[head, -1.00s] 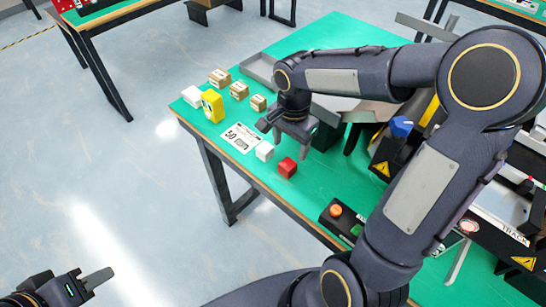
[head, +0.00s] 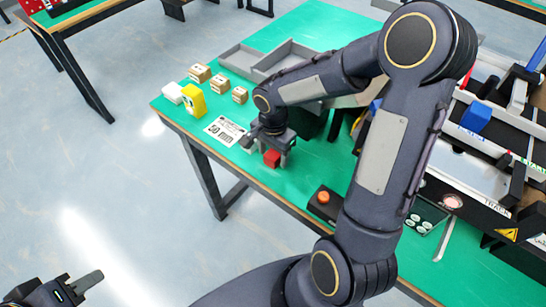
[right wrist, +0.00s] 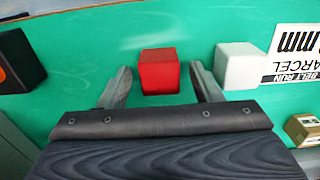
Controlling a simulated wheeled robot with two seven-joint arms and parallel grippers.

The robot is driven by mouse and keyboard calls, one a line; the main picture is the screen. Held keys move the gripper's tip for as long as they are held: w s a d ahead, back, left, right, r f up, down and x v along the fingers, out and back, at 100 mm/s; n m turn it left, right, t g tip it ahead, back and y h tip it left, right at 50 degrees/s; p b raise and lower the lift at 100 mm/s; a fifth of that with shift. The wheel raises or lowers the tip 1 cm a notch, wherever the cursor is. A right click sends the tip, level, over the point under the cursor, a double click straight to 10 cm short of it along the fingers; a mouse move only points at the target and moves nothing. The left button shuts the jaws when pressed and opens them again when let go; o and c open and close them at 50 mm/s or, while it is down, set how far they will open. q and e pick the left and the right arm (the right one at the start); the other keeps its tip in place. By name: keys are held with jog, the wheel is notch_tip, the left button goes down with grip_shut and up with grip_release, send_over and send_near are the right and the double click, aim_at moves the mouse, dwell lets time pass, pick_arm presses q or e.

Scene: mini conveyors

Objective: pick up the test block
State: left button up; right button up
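A red block (head: 271,158) stands on the green table; it also shows in the right wrist view (right wrist: 160,71). My right gripper (head: 268,148) is open just above the table at the red block. In the right wrist view its two fingers (right wrist: 163,85) stand on either side of the block, with gaps visible. A white block (right wrist: 237,66) stands just beyond the right-hand finger; in the head view the gripper hides it. The frames do not show which block is named the test block. My left gripper (head: 80,287) is at the lower left, away from the table, its opening unclear.
A printed card (head: 224,131), a yellow item (head: 194,102), a white box (head: 173,92) and small cartons (head: 200,73) lie left of the gripper. A grey tray (head: 240,57) is behind. A button box (head: 324,203) stands nearer the front, with conveyors (head: 470,150) at right.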

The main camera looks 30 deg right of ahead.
jog(key=c, duration=0.9)
jog(key=shift+c, duration=0.2)
